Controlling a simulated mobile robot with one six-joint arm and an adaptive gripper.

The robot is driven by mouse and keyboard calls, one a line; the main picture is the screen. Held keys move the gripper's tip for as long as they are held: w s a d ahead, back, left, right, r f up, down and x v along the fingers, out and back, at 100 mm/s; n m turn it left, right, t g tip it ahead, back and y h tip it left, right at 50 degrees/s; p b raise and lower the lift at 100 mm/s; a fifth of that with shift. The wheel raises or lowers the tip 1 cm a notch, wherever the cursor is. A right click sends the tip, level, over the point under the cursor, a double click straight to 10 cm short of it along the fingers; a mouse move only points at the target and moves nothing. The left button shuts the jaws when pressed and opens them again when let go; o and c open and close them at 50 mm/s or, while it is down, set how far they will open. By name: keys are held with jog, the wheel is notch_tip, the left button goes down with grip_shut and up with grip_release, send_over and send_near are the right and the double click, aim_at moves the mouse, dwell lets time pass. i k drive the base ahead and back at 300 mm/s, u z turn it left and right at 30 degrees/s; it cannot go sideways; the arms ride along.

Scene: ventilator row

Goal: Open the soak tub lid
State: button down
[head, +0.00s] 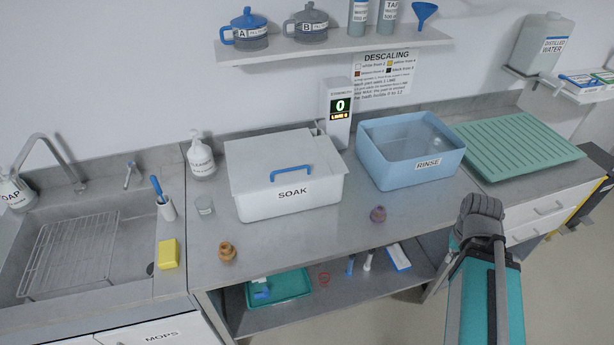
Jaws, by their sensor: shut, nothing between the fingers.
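The soak tub (313,199) is a white box labelled SOAK, standing on the steel counter left of centre. Its flat white lid (255,152) lies over the top and looks closed. A blue bar handle (291,172) sits near the lid's front edge. The tub's inside is hidden. My gripper (480,212) appears as a dark, ribbed shape at the right, in front of the counter edge and well away from the tub. It looks shut and empty, though its fingertips are hard to make out.
A blue RINSE basin (398,180) and green drying mat (520,144) lie right of the tub. A small display unit (341,135) stands behind it. A shelf (330,48) hangs above.

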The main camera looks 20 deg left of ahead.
aim_at(257, 164)
jog(key=z, duration=0.1)
jog(key=k, duration=1.3)
jog(key=u, duration=1.3)
jog(key=i, duration=0.95)
jog(key=u, duration=0.05)
